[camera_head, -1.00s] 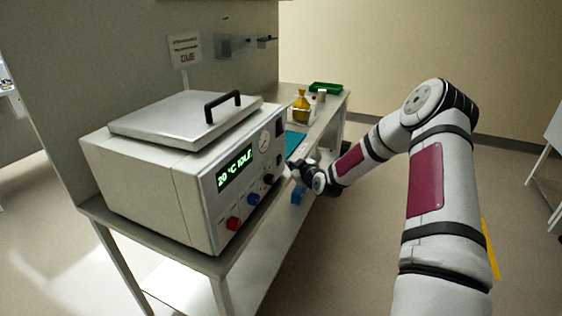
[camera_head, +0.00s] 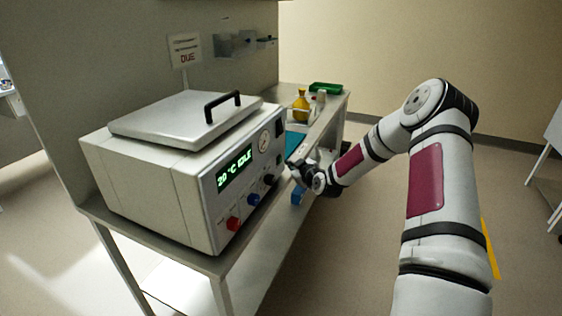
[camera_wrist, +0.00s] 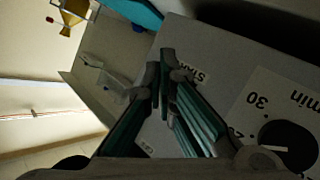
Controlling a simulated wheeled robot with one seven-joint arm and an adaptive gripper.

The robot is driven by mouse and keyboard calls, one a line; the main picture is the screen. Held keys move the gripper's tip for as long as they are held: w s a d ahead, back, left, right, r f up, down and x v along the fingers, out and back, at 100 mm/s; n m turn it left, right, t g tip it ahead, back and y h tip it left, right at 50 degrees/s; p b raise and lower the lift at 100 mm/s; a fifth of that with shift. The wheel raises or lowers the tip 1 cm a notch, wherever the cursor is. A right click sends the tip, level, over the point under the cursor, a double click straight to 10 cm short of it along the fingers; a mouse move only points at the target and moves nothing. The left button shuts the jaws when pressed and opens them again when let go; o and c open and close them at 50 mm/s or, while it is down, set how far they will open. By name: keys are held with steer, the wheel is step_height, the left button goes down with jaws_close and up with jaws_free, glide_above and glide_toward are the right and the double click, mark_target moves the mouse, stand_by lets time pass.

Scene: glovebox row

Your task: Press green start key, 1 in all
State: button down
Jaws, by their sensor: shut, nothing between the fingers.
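The white-grey machine (camera_head: 150,165) stands on the bench, its display (camera_head: 234,167) reading "20 °C IDLE". My gripper (camera_head: 292,166) is at the far right end of its front panel. In the wrist view my gripper (camera_wrist: 164,80) is shut and empty, with its fingertips over the panel (camera_wrist: 215,55) beside a partly covered label (camera_wrist: 190,76) that seems to read "START". I cannot make out the green start key; the fingers may hide it. Whether the fingertips touch the panel I cannot tell.
A dark timer knob (camera_wrist: 290,143) marked "30" and "min" is at the lower right of the wrist view. The panel also has a red knob (camera_head: 233,224), a blue knob (camera_head: 253,200) and a gauge (camera_head: 264,142). A yellow flask (camera_head: 301,105) and green tray (camera_head: 326,88) stand farther along the bench.

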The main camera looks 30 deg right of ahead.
steer(key=shift+w+a, duration=0.1)
steer(key=shift+w+a, duration=0.15)
steer(key=shift+w, duration=0.05)
steer(key=shift+w+a+b, duration=0.35)
steer(key=shift+w+b, duration=0.05)
stand_by(0.9)
steer(key=shift+s+d, duration=0.55)
steer(key=shift+s, duration=0.2)
steer(key=shift+p, duration=0.3)
steer(key=shift+s+d+p, duration=0.35)
steer(key=shift+s+d, duration=0.45)
steer(key=shift+s, duration=0.2)
steer(key=shift+s+d+p, duration=0.35)
steer(key=shift+s+d, duration=0.4)
steer(key=shift+s, duration=0.2)
steer(key=shift+r, duration=0.1)
